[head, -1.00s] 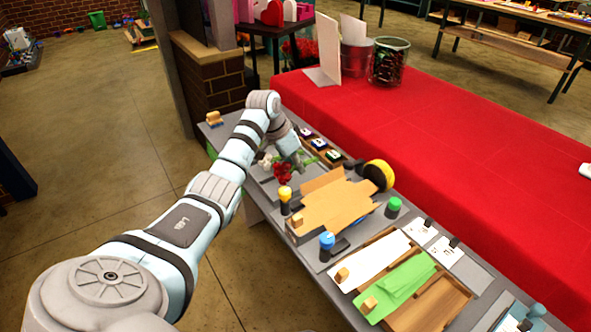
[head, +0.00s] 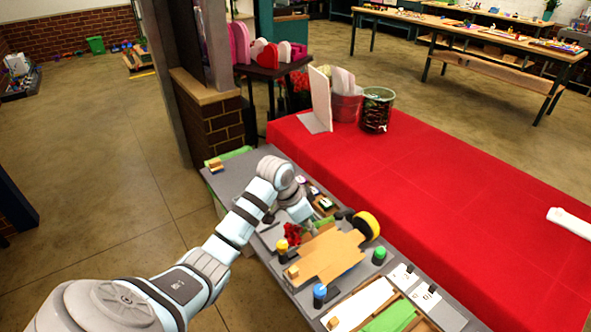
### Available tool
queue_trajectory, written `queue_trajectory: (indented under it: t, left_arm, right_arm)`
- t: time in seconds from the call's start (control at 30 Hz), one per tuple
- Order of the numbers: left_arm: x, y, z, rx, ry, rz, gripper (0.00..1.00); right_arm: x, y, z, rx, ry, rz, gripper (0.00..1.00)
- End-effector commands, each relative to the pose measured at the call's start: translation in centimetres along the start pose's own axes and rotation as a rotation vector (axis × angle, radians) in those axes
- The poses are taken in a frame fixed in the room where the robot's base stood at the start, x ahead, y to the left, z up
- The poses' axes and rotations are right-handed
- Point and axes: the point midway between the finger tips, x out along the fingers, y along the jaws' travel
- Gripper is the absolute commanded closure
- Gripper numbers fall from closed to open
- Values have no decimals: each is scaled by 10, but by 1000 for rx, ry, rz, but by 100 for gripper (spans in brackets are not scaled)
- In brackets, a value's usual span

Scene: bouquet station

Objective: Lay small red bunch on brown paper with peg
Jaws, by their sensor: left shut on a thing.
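The small red bunch (head: 292,232) hangs at my left gripper (head: 303,218), which is shut on it; the fingertips are small and partly hidden. The bunch is at the upper left edge of the brown paper (head: 330,257); I cannot tell whether it touches the paper. The brown paper lies spread on the grey bench. A small wooden peg (head: 293,272) is at the paper's near left corner. My right gripper is not in view.
A yellow-topped post (head: 281,247), a blue-topped one (head: 319,293) and a green-topped one (head: 378,256) stand around the paper. A yellow roll (head: 367,225) is behind it. White paper (head: 362,302) and green paper (head: 391,318) lie nearer. The red table (head: 440,190) is mostly clear.

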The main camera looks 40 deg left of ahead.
Motion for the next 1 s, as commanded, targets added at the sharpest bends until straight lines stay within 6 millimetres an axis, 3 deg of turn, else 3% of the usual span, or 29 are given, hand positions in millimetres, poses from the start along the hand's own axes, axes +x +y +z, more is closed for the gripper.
queue_trajectory:
  t: [0.03, 0.2, 0.47, 0.67, 1.0]
  left_arm:
    - [-8, 15, -4, 12, -1, 9, 100]
    - [-4, 47, -19, 33, 5, 10, 100]
    - [-6, 40, -41, 11, 0, -7, 100]
    - [10, 40, -35, 7, -2, -11, 100]
    - [48, 40, -18, 7, -4, -10, 100]
  right_arm:
    - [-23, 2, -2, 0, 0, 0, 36]
    - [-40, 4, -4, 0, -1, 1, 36]
    - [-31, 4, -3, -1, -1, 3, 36]
    - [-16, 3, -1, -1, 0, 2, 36]
    - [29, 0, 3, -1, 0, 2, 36]
